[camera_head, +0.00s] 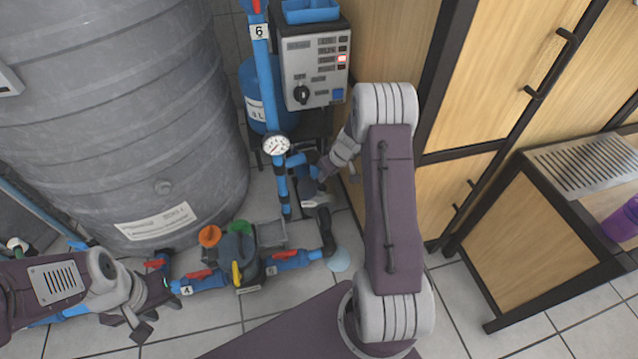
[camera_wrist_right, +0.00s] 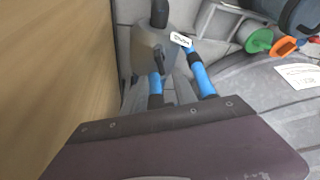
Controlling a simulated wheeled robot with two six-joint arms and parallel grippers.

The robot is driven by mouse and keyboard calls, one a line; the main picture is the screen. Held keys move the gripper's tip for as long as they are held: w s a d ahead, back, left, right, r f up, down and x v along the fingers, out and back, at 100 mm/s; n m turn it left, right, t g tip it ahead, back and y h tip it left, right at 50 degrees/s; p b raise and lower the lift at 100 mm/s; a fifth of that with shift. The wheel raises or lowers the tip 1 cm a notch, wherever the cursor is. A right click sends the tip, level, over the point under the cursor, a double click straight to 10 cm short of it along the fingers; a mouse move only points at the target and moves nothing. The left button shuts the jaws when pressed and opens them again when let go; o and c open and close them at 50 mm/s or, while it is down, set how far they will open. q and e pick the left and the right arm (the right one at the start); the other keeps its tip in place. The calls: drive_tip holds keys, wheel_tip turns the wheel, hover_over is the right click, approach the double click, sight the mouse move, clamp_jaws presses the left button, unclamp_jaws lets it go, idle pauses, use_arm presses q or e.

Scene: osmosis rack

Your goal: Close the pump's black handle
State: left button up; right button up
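The wrist view shows a grey metal pump block (camera_wrist_right: 149,42) with a white label and blue pipes. A small black handle (camera_wrist_right: 160,62) is on its face; whether it is open or closed is unclear. In the head view my right gripper (camera_head: 312,180) reaches down beside the blue pipes, partly covered by my own arm. Its fingers cannot be made out, nor whether they touch anything. My left gripper (camera_head: 154,308) is at the lower left, its fingers apart and empty, near the red-handled blue pipe (camera_head: 202,280).
A large grey tank (camera_head: 110,110) fills the left. A control box (camera_head: 316,68) with a black knob and a pressure gauge (camera_head: 277,145) stand at centre. Wooden cabinets (camera_head: 490,60) close off the right.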

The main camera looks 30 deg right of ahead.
sight(322, 184)
drive_tip(key=b+x, duration=0.3)
drive_tip(key=x, duration=0.5)
drive_tip(key=shift+f, duration=0.15)
drive_tip(key=shift+a, duration=0.1)
clamp_jaws()
